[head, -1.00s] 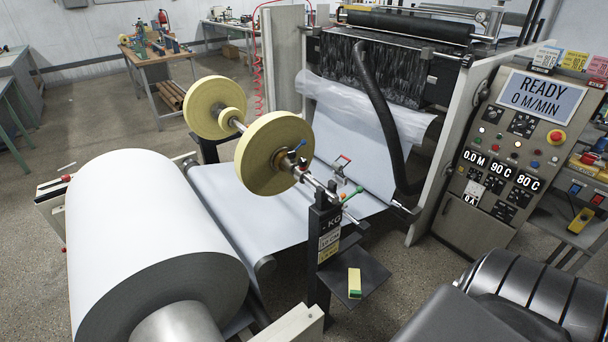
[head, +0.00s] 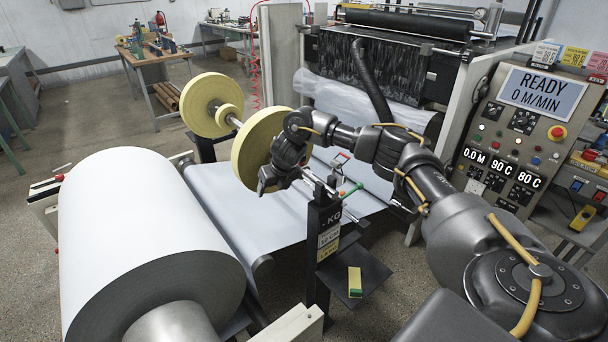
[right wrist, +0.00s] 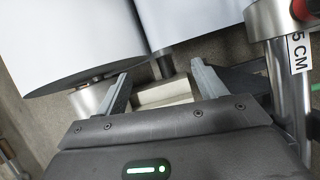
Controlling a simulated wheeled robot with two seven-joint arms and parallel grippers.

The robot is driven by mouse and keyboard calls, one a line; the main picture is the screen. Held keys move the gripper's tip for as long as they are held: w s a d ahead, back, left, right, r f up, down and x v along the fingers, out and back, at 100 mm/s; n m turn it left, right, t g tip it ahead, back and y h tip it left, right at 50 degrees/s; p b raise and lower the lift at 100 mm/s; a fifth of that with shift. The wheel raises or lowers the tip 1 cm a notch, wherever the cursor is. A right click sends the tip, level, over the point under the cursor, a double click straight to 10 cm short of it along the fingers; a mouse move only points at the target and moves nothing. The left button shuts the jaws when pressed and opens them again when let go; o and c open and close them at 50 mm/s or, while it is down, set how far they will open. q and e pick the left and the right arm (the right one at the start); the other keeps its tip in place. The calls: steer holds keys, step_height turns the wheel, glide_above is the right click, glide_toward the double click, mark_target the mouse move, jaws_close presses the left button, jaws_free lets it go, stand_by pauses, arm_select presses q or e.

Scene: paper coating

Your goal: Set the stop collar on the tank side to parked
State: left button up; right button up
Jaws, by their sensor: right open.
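The yellow-sided reels (head: 210,105) sit on a steel shaft (head: 322,186) that ends at a black stand (head: 322,225). My right arm reaches in from the right, and my right gripper (head: 266,186) is in front of the nearer reel (head: 248,155). The gripper hides the shaft's hub area there, so I cannot make out the stop collar or its setting. In the right wrist view my right gripper (right wrist: 160,88) is open, its two fingers apart with nothing held. A metal shaft part with a red piece (right wrist: 304,10) shows at the upper right there. My left gripper is not in view.
A large white paper roll (head: 145,225) stands at left, with the web (head: 225,200) running under the shaft. A green lever (head: 351,190) and red handle (head: 341,158) are near the stand. A small shelf (head: 375,275) holds a yellow-green block (head: 355,281). The control panel (head: 515,140) is at right.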

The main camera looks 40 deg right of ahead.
mark_target(304, 170)
steer(key=s+d+r+n+h, duration=0.2)
steer(key=s+d+r, duration=0.2)
steer(key=d+r, duration=0.65)
steer(key=shift+g, duration=0.3)
steer(key=b+x, duration=0.4)
steer(key=x, duration=0.6)
steer(key=shift+w+d+f, duration=0.1)
steer(key=shift+w, duration=0.1)
steer(key=shift+w+d+f, duration=0.15)
steer(key=shift+w+f, duration=0.1)
steer(key=shift+f, duration=0.4)
steer(key=shift+c, duration=0.3)
